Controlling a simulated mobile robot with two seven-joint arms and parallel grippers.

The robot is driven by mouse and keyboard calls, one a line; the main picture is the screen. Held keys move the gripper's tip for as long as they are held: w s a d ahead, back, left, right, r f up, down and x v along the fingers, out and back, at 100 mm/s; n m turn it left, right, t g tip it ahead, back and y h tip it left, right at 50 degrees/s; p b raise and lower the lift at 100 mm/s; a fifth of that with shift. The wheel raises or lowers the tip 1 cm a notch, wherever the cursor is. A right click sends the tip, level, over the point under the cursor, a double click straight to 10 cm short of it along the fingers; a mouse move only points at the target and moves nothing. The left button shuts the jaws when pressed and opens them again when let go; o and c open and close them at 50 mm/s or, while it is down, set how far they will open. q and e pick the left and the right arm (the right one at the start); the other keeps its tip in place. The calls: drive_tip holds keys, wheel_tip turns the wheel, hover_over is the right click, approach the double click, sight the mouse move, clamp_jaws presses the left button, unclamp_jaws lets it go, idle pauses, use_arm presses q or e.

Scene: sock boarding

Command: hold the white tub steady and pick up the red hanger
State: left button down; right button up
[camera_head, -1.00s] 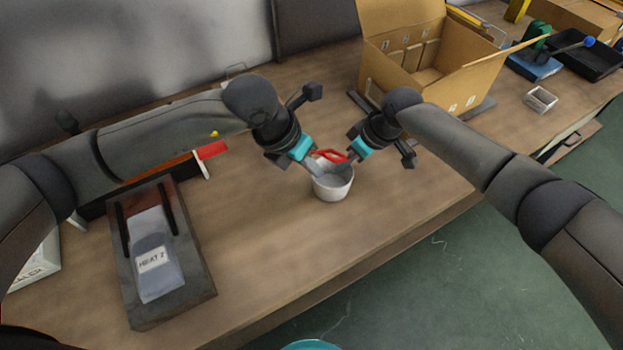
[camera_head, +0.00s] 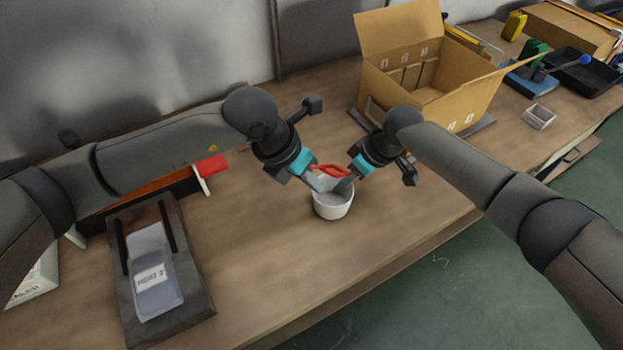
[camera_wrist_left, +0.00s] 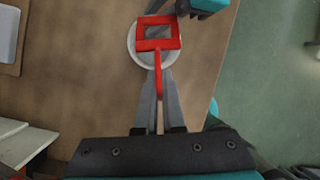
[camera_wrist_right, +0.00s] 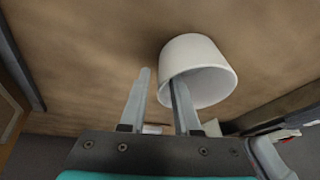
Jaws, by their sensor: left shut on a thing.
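The white tub (camera_head: 333,208) stands on the wooden table in the head view. It also shows in the right wrist view (camera_wrist_right: 200,62), tilted by the camera angle. The red hanger (camera_head: 331,170) has a rectangular frame and a stem, seen over the tub in the left wrist view (camera_wrist_left: 159,44). My left gripper (camera_wrist_left: 159,90) is shut on the hanger's stem. My right gripper (camera_wrist_right: 160,95) is open at the tub, one finger inside its mouth and the other outside its wall, with a gap visible at the outer finger.
A dark board with a grey piece (camera_head: 157,280) lies at the left. An open cardboard box (camera_head: 470,103) stands at the back right, near a small metal tray (camera_head: 539,117). The table's front edge runs below the tub. The wood around the tub is mostly clear.

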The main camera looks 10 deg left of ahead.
drive_tip(key=v, duration=1.2)
drive_tip(key=shift+s, duration=0.1)
